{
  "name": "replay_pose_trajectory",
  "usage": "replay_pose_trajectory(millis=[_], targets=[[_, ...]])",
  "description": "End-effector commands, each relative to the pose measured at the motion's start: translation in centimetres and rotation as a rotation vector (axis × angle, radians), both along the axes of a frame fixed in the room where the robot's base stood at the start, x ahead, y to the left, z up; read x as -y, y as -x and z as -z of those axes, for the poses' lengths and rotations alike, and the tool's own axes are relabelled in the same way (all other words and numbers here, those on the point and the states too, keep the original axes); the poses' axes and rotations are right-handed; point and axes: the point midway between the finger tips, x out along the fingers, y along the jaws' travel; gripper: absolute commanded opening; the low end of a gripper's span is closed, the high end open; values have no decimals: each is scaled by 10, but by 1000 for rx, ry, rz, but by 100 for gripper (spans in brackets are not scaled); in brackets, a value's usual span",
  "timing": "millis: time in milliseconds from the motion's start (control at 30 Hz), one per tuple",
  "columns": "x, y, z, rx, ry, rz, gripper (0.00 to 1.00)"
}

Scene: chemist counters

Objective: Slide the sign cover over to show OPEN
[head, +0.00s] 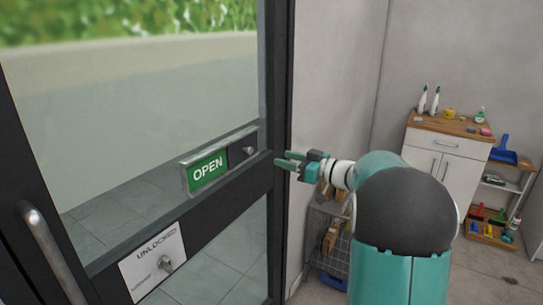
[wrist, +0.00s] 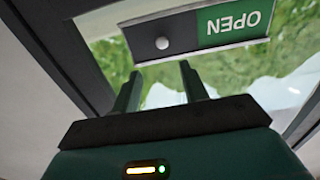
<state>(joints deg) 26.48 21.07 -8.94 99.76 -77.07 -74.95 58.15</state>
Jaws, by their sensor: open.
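The sign (head: 219,162) is fixed on the door's dark crossbar, and its green panel reads OPEN in the head view. The dark sliding cover (head: 242,151) with a small round knob (head: 249,150) sits at the right end of the sign's frame. In the wrist view the sign is upside down, with the green OPEN panel (wrist: 234,22), the cover (wrist: 180,32) and the knob (wrist: 162,43). My gripper (head: 277,158) is open and empty, to the right of the knob and apart from it. Its two fingers (wrist: 160,82) point toward the cover in the wrist view.
Below the sign is a white lock plate (head: 153,261) reading UNLOCKED, with a knob. A metal door handle (head: 52,255) stands at left. A wire basket (head: 327,243) is below my arm. A white cabinet (head: 441,160) with bottles stands at right.

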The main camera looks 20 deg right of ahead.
Motion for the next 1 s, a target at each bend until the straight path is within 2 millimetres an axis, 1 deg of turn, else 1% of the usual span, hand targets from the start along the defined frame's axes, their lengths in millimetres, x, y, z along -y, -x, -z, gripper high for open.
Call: replay_pose_trajectory(millis=[33,100,233,767,867,967,1000], targets=[[6,8,-1,0,0,2,44],[11,15,-1,1,0,2,44],[17,24,-1,1,-1,0,44],[17,25,-1,2,1,2,44],[14,23,-10,19,15,37,44],[8,17,-29,52,43,137,44],[5,16,-39,65,56,195,44]])
